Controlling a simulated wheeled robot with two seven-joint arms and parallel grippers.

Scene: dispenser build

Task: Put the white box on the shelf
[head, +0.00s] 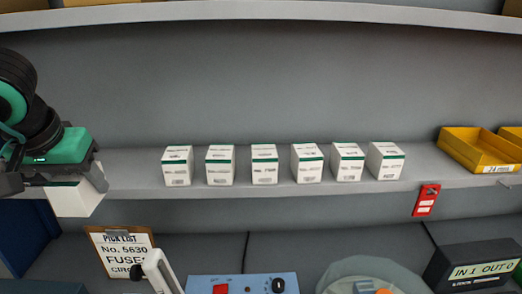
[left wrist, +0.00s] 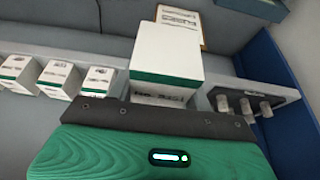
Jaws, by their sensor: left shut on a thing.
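My left gripper (head: 68,172) is at the left of the head view, shut on a white box (head: 76,200). The box hangs below the jaws at the front edge of the grey shelf (head: 130,180), left of the row. In the left wrist view the held white box (left wrist: 165,55) shows a green band and print near the jaws (left wrist: 155,115). Several similar white boxes with green bands (head: 264,165) stand in a row on the shelf. I cannot tell whether the held box touches the shelf. My right gripper is not in view.
Yellow bins (head: 475,150) stand at the shelf's right end. A red tag (head: 426,200) hangs on the shelf edge. Below are a pick list clipboard (head: 122,250), a blue control box (head: 245,284) and a counter display (head: 480,268). An upper shelf (head: 260,12) runs above.

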